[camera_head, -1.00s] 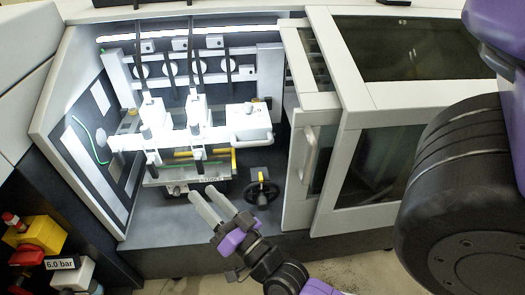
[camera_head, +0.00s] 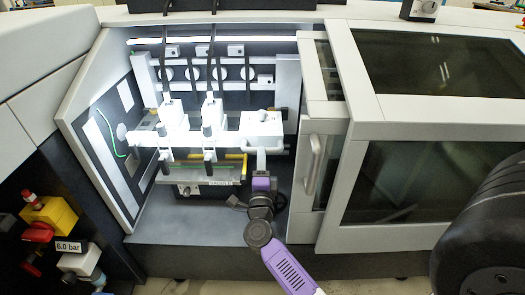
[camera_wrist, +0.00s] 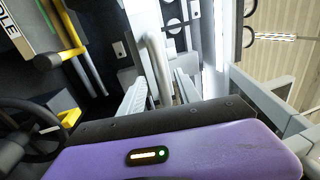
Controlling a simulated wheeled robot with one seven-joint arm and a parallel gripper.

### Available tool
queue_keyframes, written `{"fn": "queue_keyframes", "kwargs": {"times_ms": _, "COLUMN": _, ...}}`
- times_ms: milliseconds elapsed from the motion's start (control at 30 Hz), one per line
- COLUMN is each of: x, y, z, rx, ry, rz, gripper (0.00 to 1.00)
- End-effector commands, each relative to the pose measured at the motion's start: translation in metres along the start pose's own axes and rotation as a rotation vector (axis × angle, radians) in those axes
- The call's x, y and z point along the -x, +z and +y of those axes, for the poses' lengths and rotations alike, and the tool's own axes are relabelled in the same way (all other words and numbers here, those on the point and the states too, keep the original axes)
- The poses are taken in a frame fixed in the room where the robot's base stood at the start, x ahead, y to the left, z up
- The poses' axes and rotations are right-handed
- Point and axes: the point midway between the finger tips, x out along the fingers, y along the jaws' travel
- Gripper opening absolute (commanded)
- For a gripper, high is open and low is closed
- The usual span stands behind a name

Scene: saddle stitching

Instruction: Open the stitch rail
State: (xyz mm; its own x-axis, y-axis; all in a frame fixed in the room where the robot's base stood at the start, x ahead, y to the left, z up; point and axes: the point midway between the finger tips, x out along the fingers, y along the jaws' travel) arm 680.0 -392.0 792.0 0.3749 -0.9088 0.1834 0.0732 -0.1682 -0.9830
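The white stitch unit stands in the lit bay, with two upright heads (camera_head: 172,120) and a white box (camera_head: 260,125) at its right. A white bar handle (camera_head: 261,160) hangs on the front of the box; it also shows in the wrist view (camera_wrist: 158,65). My gripper (camera_head: 262,172) is at the handle's lower part, its fingers largely hidden in the head view. In the wrist view my gripper (camera_wrist: 160,92) has its pale fingers apart, one on each side of the bar. Firm contact cannot be made out.
A black handwheel (camera_wrist: 25,130) with a yellow latch lies low beside my gripper. Yellow rods (camera_head: 228,157) run below the stitch heads. A cabinet door with a handle (camera_head: 314,165) stands to the right. A yellow and red valve (camera_head: 50,220) is at the lower left.

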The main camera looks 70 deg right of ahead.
Motion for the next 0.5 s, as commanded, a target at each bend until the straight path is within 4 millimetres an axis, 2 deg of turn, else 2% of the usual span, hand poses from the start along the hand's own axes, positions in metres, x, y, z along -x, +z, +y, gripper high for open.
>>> {"fn": "queue_keyframes", "kwargs": {"times_ms": 33, "x": -0.009, "y": -0.001, "z": -0.001, "rx": -0.001, "ry": -0.002, "rz": 0.003, "gripper": 0.4}}
{"fn": "queue_keyframes", "kwargs": {"times_ms": 200, "x": -0.03, "y": 0.0, "z": 0.0, "rx": -0.001, "ry": -0.001, "rz": 0.001, "gripper": 0.4}}
{"fn": "queue_keyframes", "kwargs": {"times_ms": 500, "x": -0.041, "y": 0.0, "z": 0.0, "rx": 0.001, "ry": 0.0, "rz": 0.0, "gripper": 0.4}}
